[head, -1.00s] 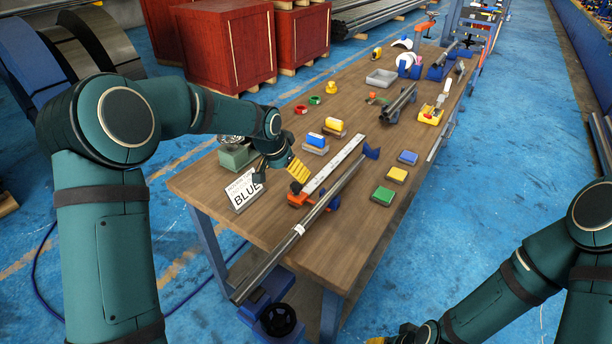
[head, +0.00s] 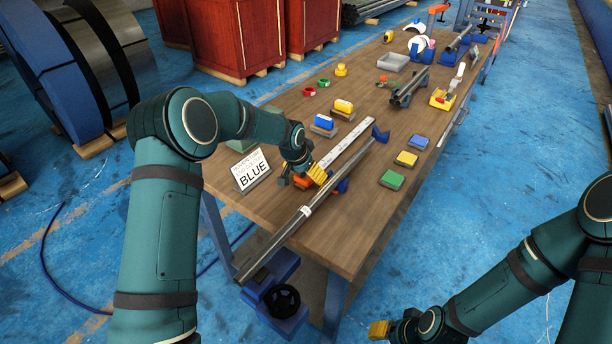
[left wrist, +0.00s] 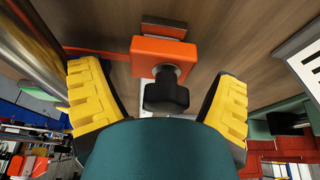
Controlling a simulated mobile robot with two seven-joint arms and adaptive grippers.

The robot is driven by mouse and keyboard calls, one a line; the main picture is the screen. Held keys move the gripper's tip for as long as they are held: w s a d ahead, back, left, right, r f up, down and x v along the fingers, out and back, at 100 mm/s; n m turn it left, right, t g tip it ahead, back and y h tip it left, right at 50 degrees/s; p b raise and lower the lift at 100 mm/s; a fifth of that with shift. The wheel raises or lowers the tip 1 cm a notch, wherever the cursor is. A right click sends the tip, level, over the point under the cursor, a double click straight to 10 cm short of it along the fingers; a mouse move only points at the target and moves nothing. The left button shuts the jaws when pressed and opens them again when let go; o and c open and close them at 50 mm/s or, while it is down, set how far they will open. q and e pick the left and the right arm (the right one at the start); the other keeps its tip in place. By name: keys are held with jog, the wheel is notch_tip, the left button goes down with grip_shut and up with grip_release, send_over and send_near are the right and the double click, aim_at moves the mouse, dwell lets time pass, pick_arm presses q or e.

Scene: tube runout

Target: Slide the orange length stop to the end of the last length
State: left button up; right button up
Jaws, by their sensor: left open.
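The orange length stop (left wrist: 146,48) fills the upper middle of the left wrist view, with a black knob (left wrist: 166,94) on its near side. In the head view the stop (head: 303,183) is mostly hidden by my left gripper, at the near end of the white length scale (head: 345,146). My left gripper (head: 317,174) is open, its yellow fingers on either side of the knob in the left wrist view, with gaps visible. A long metal tube (head: 285,228) lies beside the scale. My right gripper (head: 379,330) is low in the head view, away from the table; its fingers are unclear.
A sign reading BLUE (head: 251,170) stands left of my left gripper. Blue (head: 418,141), yellow (head: 406,159) and green (head: 392,180) blocks lie right of the tube. Bare wood (head: 350,220) lies right of the tube.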

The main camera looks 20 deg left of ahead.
pick_arm(q)
jog(key=shift+w+f, duration=0.15)
jog(key=shift+f, duration=0.2)
